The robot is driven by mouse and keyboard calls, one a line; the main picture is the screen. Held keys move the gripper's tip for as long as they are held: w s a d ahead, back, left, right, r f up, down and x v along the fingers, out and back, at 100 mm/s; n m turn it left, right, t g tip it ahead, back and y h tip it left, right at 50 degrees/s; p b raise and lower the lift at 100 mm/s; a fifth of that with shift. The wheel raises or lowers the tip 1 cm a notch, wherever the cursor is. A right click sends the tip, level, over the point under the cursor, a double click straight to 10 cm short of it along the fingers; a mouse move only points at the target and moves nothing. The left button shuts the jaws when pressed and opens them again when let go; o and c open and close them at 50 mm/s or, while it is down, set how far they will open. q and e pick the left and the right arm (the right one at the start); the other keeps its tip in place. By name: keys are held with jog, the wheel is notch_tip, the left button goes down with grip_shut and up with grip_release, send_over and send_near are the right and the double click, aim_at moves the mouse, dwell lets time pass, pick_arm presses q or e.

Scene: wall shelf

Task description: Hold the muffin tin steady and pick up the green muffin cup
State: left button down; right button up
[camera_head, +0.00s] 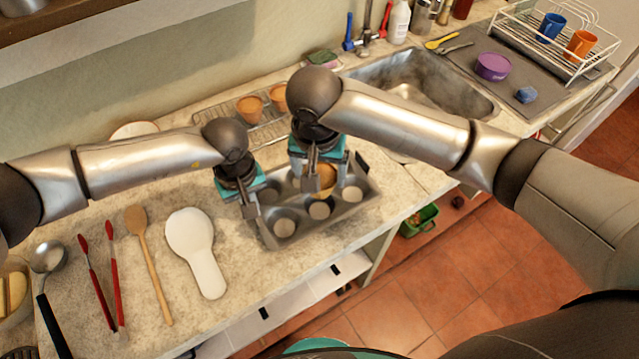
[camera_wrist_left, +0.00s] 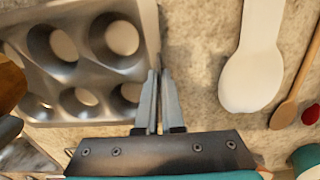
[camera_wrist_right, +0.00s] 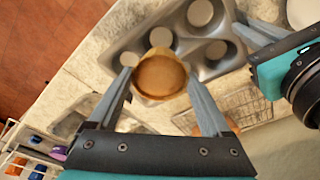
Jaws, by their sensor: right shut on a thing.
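The grey metal muffin tin (camera_head: 352,207) lies on the counter with several wells. My left gripper (camera_head: 250,212) is at its left edge. In the left wrist view its fingers (camera_wrist_left: 160,80) are close together, with the tin's rim (camera_wrist_left: 152,35) running between them. My right gripper (camera_head: 314,180) is over the tin, shut on an orange-brown muffin cup (camera_head: 326,178). In the right wrist view this cup (camera_wrist_right: 160,75) sits between the fingertips, over the tin's wells. Whether it is clear of its well I cannot tell. No green muffin cup shows.
Two similar orange-brown cups (camera_head: 250,108) stand on a wire rack (camera_head: 222,117) behind the tin. A white spoon rest (camera_head: 198,250), a wooden spoon (camera_head: 148,260) and red-handled tongs (camera_head: 100,285) lie left of the tin. A sink (camera_head: 420,85) is at the back right.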

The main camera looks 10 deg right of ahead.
dwell(0.3)
pick_arm(q)
jog(key=c, duration=1)
grip_release()
jog(key=shift+o, duration=0.2)
notch_tip(320, 180, up, 12)
